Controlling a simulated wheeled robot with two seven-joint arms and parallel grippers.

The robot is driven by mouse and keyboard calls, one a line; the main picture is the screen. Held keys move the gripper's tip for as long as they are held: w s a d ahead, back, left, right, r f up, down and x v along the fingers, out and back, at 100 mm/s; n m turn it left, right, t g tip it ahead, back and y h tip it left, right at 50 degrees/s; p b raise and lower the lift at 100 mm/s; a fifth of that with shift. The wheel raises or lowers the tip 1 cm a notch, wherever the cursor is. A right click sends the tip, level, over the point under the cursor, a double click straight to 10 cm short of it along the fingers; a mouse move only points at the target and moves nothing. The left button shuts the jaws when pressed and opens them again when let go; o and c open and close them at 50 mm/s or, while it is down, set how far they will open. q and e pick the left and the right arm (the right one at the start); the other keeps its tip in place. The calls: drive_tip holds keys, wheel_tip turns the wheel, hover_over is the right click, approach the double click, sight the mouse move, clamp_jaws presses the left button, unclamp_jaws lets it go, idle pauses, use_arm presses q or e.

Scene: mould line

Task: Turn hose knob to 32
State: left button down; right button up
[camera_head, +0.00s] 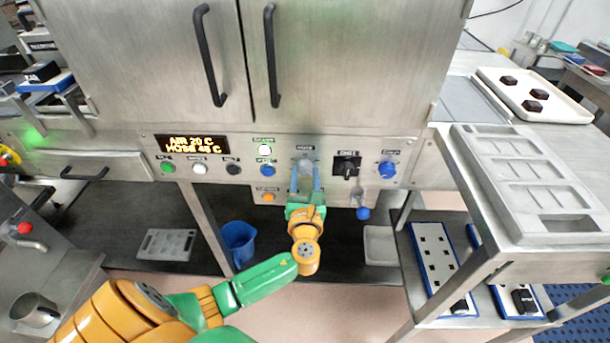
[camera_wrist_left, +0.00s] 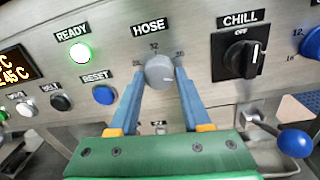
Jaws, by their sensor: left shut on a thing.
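The hose knob (camera_wrist_left: 159,71) is a round grey dial under the HOSE label, with a 32 mark above it and smaller numbers to either side. It also shows in the head view (camera_head: 306,166) on the steel panel. My left gripper (camera_wrist_left: 159,82) has one blue finger on each side of the knob and is shut on it; it reaches up from below in the head view (camera_head: 305,180). I cannot make out where the knob points. The display (camera_head: 191,143) reads AIR 20 C and HOSE 45 C. My right gripper is not in view.
The black CHILL switch (camera_wrist_left: 241,58) is right of the knob, with a blue knob (camera_head: 387,169) beyond it. A lit READY lamp (camera_wrist_left: 80,53) and blue RESET button (camera_wrist_left: 104,94) are on the left. A blue-handled valve (camera_wrist_left: 295,142) sticks out below right.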

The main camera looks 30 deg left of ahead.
use_arm(q)
drive_tip(key=n, duration=0.5)
drive_tip(key=shift+n, duration=0.3)
drive_tip(key=n+b, duration=0.1)
drive_tip(key=n, duration=0.4)
drive_tip(key=shift+h+b, duration=0.35)
drive_tip(key=shift+h, duration=0.05)
drive_tip(key=n+b, duration=0.1)
drive_tip(key=n, duration=0.4)
drive_tip(key=shift+b, duration=0.3)
drive_tip(key=n+b, duration=0.1)
drive_tip(key=n, duration=0.4)
drive_tip(key=shift+h, duration=0.4)
drive_tip(key=shift+b, duration=0.3)
